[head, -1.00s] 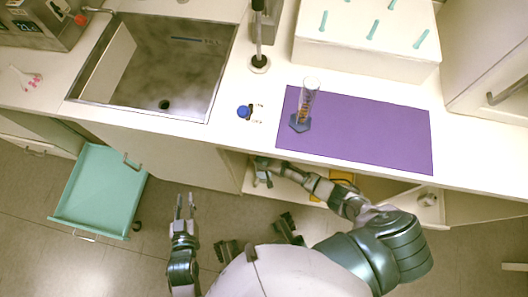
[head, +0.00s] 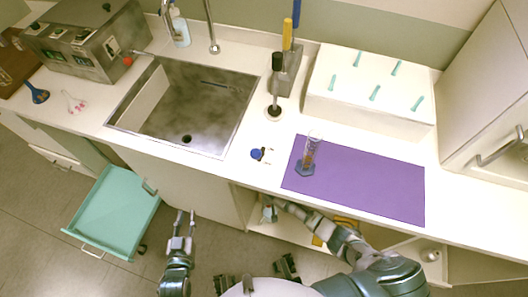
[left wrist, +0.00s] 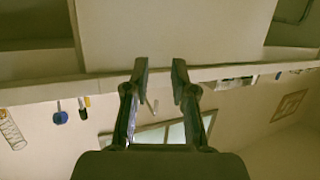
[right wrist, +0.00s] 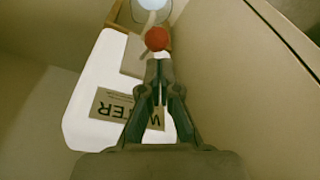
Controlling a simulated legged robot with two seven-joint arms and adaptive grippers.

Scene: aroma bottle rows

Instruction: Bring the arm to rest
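My left gripper (head: 181,222) hangs over the floor in front of the counter, fingers up and apart, with nothing between them. In the left wrist view its open fingers (left wrist: 160,66) point toward the pale cabinet front. My right arm reaches under the counter edge, with its gripper (head: 269,212) by the open cabinet.
The counter holds a sink (head: 190,110), a purple mat (head: 370,190) with a graduated cylinder (head: 308,155), a blue-capped item (head: 257,154) and a white box (head: 372,106). The floor between drawer and cabinet is clear.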

